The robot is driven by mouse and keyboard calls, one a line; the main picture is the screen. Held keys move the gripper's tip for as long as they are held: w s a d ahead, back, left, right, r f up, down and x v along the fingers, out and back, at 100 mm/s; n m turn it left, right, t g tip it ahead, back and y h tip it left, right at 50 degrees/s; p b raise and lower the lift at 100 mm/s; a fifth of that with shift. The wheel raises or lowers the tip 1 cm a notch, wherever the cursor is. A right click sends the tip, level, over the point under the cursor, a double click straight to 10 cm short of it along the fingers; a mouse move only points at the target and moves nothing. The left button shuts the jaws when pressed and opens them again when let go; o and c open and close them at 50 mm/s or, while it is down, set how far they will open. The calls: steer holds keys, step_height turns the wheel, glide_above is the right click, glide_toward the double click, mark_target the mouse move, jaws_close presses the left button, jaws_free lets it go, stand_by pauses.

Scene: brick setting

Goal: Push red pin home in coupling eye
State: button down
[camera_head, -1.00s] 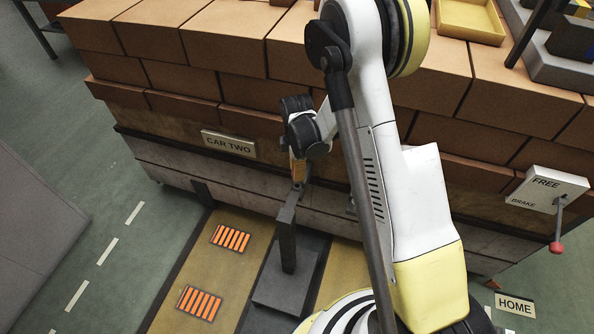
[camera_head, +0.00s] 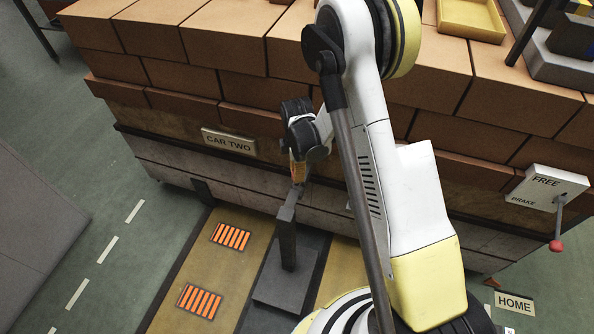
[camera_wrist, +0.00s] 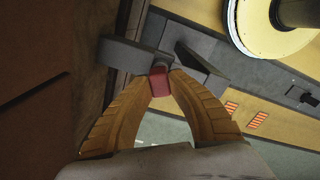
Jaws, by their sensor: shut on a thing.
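My gripper (camera_wrist: 160,84) is shut on the red pin (camera_wrist: 158,84), whose red end shows between the two ochre fingertips in the wrist view. Grey coupling parts (camera_wrist: 132,54) lie just beyond the fingertips there. How deep the pin sits in the coupling eye cannot be told. In the head view my gripper (camera_head: 298,180) points down at the top of a grey coupling post (camera_head: 287,235), close against the side of car two. The pin is hidden in the head view.
The car's plank side with a CAR TWO sign (camera_head: 229,142) and stacked bricks (camera_head: 225,40) stands behind my gripper. A brake box (camera_head: 545,187) with a red-knobbed lever is at the right. Orange-striped plates (camera_head: 230,236) lie on the yellow floor.

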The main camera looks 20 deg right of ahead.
steer(key=shift+f, duration=1.3)
steer(key=c, duration=0.8)
jaws_free()
steer(key=shift+c, duration=0.2)
steer(key=shift+r, duration=0.2)
steer(key=shift+r+p, duration=1.7)
steer(key=shift+r, duration=1.2)
